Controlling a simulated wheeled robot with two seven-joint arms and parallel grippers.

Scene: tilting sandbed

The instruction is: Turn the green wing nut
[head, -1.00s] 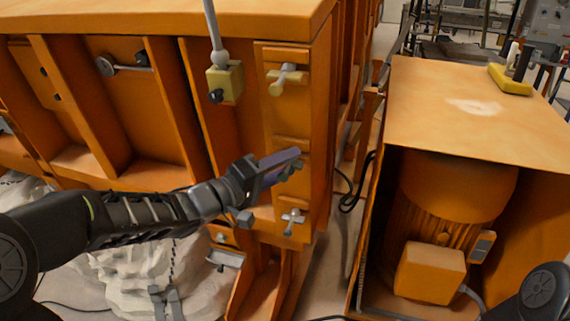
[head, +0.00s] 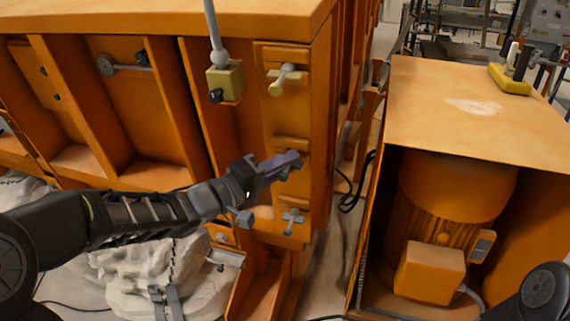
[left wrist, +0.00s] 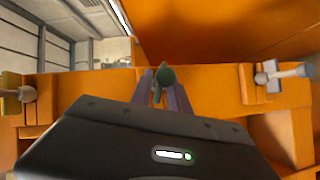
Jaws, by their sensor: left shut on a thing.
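The green wing nut (left wrist: 163,76) shows in the left wrist view between the two fingers of my left gripper (left wrist: 165,92). The gripper is shut on it. In the head view my left gripper (head: 288,164) reaches the middle of the orange end panel (head: 262,150), and its fingers hide the nut there. My right gripper is out of view.
A yellowish wing nut (head: 284,79) sits above on the same panel, and a grey-blue one (head: 292,218) sits below. A yellow block on a rod (head: 225,82) hangs left of the upper nut. An orange motor housing (head: 470,100) stands to the right, across a narrow gap.

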